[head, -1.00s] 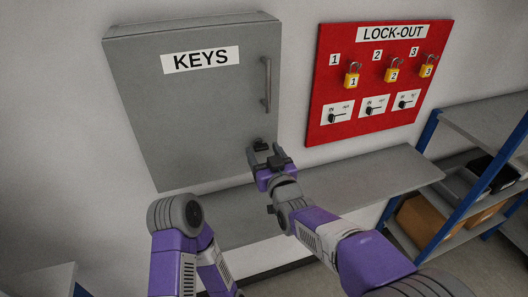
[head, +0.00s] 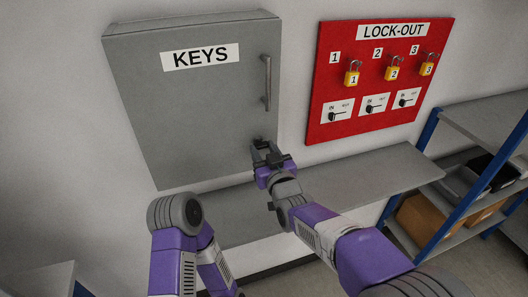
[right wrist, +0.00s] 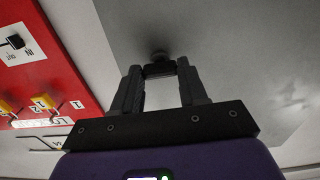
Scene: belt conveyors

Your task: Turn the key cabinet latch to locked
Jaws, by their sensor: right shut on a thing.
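The grey key cabinet (head: 190,105) hangs on the wall with its door closed; it carries a KEYS label (head: 200,57). Its small dark latch (head: 263,142) is low on the door at the right, below the door handle (head: 267,83). My right gripper (head: 266,149) is at the latch, shut on it. In the right wrist view the fingers (right wrist: 160,78) stand on both sides of the dark latch knob (right wrist: 159,68). The fingers hide part of the latch, and I cannot read its angle. My left gripper is out of view.
A red lock-out board (head: 345,120) with yellow padlocks and several small switches hangs to the right of the cabinet. A grey wall shelf (head: 350,178) runs below. A blue-posted rack (head: 430,130) with bins stands at the right.

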